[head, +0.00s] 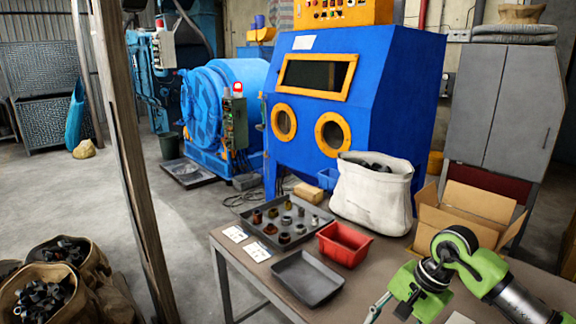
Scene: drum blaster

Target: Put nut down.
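A dark grey tray (323,219) on the table holds several small metal parts, some dark and some brownish, like nuts and bushings; they are too small to tell exactly which are nuts. An empty grey tray (306,279) lies in front of it, and an empty-looking red bin (343,243) stands to the right of both. My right gripper (392,308) is at the bottom edge, low over the table's front and right of the empty tray. Its fingertips are mostly cut off, so its opening and any held nut are hidden. My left gripper is not in view.
A white sack (371,198) of dark parts and an open cardboard box (462,214) stand at the table's back right. White cards (257,252) lie at its left edge. A wooden post (125,150) rises left of the table (237,268). Sacks of parts (40,290) stand lower left.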

